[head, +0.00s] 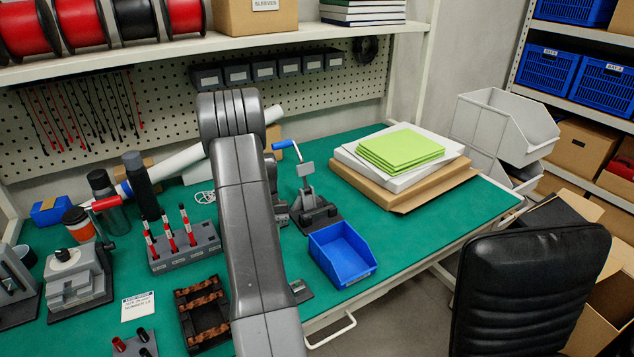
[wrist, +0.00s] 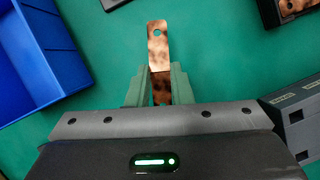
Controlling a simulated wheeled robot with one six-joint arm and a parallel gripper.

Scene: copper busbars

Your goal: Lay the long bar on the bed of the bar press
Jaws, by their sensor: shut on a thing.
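A copper bar (wrist: 158,45) with a hole near its far end sticks out from between the green fingers of my gripper (wrist: 160,88) in the wrist view. My gripper is shut on it, above the green mat; the near part of the bar is darker and partly hidden by the gripper. In the head view my arm hides the gripper and the bar. A device with a blue-handled lever and a dark base (head: 318,217), which looks like the bar press, stands behind the blue bin, partly hidden by my arm.
The blue bin (head: 342,255) is also at the left of the wrist view (wrist: 35,60). A black tray of copper bars (head: 203,313) and a grey rack (head: 187,250) lie left of my arm. A paper stack (head: 400,150) is at the back right. Open mat lies right of the bin.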

